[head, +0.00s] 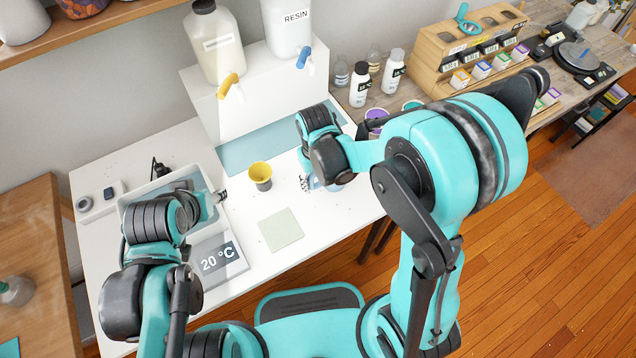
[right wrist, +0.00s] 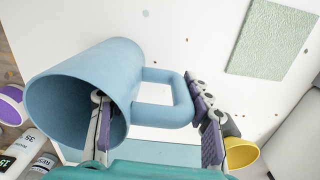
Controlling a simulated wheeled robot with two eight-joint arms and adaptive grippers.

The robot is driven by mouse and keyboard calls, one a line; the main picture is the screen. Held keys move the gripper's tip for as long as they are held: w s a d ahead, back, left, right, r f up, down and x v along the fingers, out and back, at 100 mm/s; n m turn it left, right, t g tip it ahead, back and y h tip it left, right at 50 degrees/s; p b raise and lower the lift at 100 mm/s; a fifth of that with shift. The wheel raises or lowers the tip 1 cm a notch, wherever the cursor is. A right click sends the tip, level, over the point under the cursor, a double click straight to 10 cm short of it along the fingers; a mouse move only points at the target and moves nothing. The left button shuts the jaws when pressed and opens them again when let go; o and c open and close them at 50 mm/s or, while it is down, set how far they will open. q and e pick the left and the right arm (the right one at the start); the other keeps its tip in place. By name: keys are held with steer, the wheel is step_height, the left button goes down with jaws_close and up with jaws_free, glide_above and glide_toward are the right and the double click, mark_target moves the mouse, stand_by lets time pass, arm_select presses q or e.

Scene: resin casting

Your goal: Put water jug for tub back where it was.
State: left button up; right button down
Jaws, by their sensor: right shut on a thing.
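The water jug, light blue with a loop handle, fills much of the right wrist view (right wrist: 85,85). It lies sideways in that picture with its mouth towards the lower left. My right gripper (right wrist: 155,130) is shut on it, one finger inside the mouth and the other on the outer side of the handle. In the head view my right gripper (head: 310,182) is over the white table, right of the yellow cup, and hides most of the jug. The tub (head: 160,187) is at the table's left, partly behind my left arm. My left gripper (head: 220,196) is over its right side; its fingers are unclear.
A yellow-and-grey cup (head: 260,174) and a pale green mat (head: 281,230) are left of my right gripper. A blue mat (head: 245,148) lies behind. A white stand (head: 262,97) holds dispensers. Bottles (head: 359,84) stand at back right. A 20 °C display (head: 218,256) is at front left.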

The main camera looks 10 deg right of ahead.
steer(key=shift+f, duration=0.15)
steer(key=shift+f, duration=0.1)
steer(key=c, duration=0.7)
jaws_free()
